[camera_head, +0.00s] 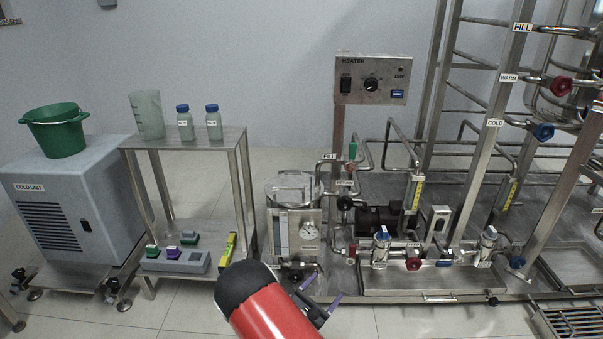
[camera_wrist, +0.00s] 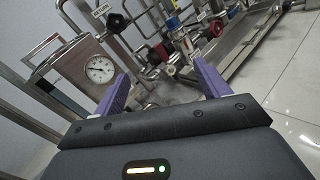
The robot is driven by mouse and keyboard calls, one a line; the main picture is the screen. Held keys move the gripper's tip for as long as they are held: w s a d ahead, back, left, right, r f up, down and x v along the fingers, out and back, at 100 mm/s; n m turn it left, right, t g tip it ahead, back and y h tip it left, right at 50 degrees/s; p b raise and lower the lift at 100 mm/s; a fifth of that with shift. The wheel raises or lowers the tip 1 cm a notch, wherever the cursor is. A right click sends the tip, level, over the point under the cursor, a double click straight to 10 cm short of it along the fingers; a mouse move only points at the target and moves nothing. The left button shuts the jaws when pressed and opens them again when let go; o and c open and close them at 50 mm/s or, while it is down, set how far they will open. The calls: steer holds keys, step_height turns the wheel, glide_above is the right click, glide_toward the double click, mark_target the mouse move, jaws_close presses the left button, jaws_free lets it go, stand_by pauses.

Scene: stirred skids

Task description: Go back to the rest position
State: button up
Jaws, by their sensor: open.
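My gripper (camera_head: 320,297) shows at the bottom middle of the head view, partly behind my red and black arm link. Its purple fingers stand apart with nothing between them. In the wrist view my gripper (camera_wrist: 160,88) is open and empty too, with the pressure gauge (camera_wrist: 100,69) beyond its left finger. In the head view the gripper is in front of the small steel vessel (camera_head: 292,190) and its gauge panel. I cannot tell the exact distance between them.
Behind my gripper stands a steel skid with a heater box (camera_head: 372,79), valves and pipes. To the left are a steel table (camera_head: 190,140) with bottles and a beaker, and a grey cold unit (camera_head: 75,195) carrying a green bucket (camera_head: 57,130). Bare floor (camera_head: 420,320) shows in front.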

steer(key=s+d+r+m+g+p, duration=0.1)
steer(key=s+d+r+m+g, duration=0.35)
steer(key=r, duration=0.25)
steer(key=s+d+r+m+g+h, duration=0.1)
steer(key=s+d+r+m+g, duration=0.3)
steer(key=r, duration=0.3)
steer(key=s+d+r+m+g+p, duration=0.1)
steer(key=s+d+r+m+g, duration=0.25)
steer(key=d+r+m, duration=0.2)
steer(key=s+a+r+m+t+y+p, duration=0.1)
steer(key=s+a+r+m+y, duration=0.1)
steer(key=s+r+m+y, duration=0.3)
steer(key=s+a+r+m+t+y+p, duration=0.2)
steer(key=s+r+m+y, duration=0.3)
steer(key=s+r, duration=0.7)
steer(key=shift+s+a+m+y, duration=0.4)
steer(key=shift+s+y, duration=0.55)
steer(key=shift+y, duration=0.05)
